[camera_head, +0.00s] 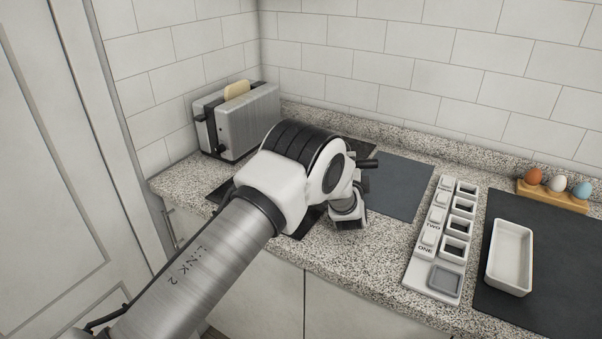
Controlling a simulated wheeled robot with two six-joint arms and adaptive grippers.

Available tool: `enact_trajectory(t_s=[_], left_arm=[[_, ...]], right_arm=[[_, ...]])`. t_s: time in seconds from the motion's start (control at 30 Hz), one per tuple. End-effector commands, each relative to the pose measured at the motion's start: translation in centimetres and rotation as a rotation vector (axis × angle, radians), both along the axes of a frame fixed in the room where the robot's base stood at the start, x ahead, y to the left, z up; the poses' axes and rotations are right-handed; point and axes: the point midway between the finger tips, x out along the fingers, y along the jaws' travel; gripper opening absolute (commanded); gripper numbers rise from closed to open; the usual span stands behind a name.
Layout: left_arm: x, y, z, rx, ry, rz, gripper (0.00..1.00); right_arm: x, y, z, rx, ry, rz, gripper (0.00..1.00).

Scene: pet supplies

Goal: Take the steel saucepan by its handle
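The steel saucepan cannot be made out in the head view; my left arm covers the part of the counter where it may stand. A short black bar (367,163) sticks out to the right from behind the arm. I cannot tell whether it is a pan handle or part of my arm. My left arm reaches in from the lower left over the counter, and its fingers are hidden behind its own links. My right gripper is not in view.
A toaster (236,121) with bread stands at the back left. A dark slab (402,184) lies right of the arm. Further right are a labelled white block (412,272) with slots, a white dish (510,257) on a black mat (565,262), and an egg holder (552,196).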

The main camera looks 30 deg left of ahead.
Motion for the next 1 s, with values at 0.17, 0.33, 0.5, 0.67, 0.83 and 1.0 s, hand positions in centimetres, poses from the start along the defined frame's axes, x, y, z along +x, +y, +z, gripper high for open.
enact_trajectory(t_s=[0.17,0.33,0.5,0.67,0.83,1.0], left_arm=[[0.0,0.0,0.0,0.000,0.000,0.000,0.00],[0.0,0.0,0.2,0.002,-0.003,-0.001,0.00],[0.1,0.0,1.3,0.002,-0.005,0.000,0.00],[0.0,0.0,4.5,0.003,-0.008,-0.001,0.00],[0.0,0.0,8.3,0.003,-0.006,-0.001,0.00],[0.0,-0.1,10.6,0.004,-0.005,-0.003,0.00]], right_arm=[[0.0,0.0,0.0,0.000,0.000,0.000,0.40],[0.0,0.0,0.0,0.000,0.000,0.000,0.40],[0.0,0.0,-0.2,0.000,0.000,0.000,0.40],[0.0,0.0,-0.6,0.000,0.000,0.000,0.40],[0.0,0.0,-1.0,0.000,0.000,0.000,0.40],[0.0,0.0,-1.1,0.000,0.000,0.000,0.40]])
